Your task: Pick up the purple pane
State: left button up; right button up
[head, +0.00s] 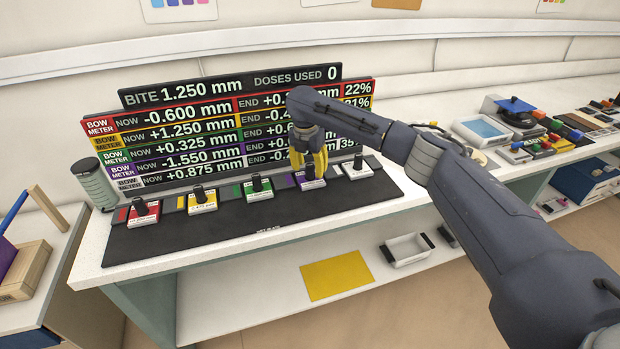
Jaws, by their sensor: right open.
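The purple pane (312,184) lies on the black mat (220,226), fourth from the left in a row of coloured panes with black knobs and white labels. My right gripper (309,168) is directly over it with yellow fingers pointing down. The fingers are open around or just above its knob; I cannot tell whether they touch it. The fingers and wrist partly hide the knob. My left gripper is not in view.
Red (143,214), yellow (202,202) and green (257,190) panes stand to the left, and a white one (358,170) to the right. The meter board (230,110) rises behind. A grey-green cylinder (95,185) stands at the mat's left.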

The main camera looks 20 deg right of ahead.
jog(key=shift+w+d+f, duration=0.1)
jog(key=shift+w+f, duration=0.05)
jog(key=shift+f, duration=0.95)
jog(key=shift+c, duration=0.4)
grip_shut()
